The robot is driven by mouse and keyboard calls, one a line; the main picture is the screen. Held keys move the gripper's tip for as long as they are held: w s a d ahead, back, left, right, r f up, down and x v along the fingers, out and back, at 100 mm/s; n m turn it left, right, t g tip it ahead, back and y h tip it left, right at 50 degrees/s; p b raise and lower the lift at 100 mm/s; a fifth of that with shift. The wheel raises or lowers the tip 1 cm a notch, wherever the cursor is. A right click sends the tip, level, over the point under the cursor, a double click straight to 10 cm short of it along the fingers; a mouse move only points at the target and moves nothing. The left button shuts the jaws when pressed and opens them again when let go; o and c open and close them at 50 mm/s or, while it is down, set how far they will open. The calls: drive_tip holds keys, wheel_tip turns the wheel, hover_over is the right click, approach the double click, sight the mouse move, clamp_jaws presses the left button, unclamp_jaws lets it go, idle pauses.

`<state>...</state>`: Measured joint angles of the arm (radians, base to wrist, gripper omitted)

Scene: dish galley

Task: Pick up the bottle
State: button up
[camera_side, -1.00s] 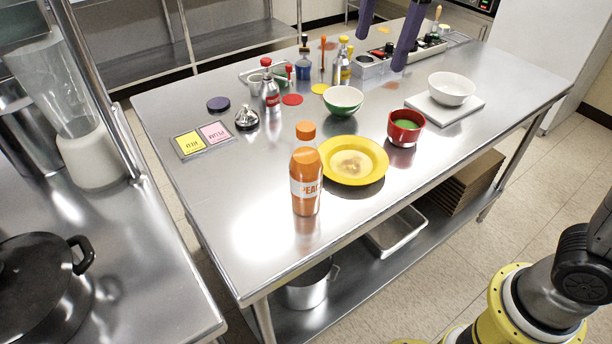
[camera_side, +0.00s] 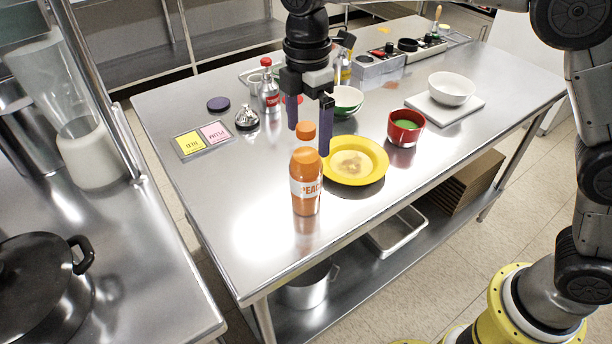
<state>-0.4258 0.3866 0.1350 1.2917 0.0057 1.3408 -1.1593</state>
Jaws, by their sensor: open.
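An orange bottle (camera_side: 305,188) with an orange cap and a white label reading "PEA…" stands upright near the table's front edge. My gripper (camera_side: 308,142) points down at it, with two dark purple fingers spread apart and empty. In the picture the cap lies between the fingertips, the left one beside the cap and the right one beside the bottle's shoulder. I cannot tell whether the fingers are around the cap or a little behind it. No contact is visible.
A yellow plate (camera_side: 377,176) is close to the bottle's right, with a red bowl (camera_side: 403,135) beyond. A green-and-white bowl (camera_side: 346,108) is partly behind my gripper. The table's front left is clear.

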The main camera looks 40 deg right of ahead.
sight(306, 152)
drive_tip(key=shift+a+f, duration=0.2)
drive_tip(key=shift+f, duration=2.6)
clamp_jaws()
drive_tip(key=shift+r, duration=0.15)
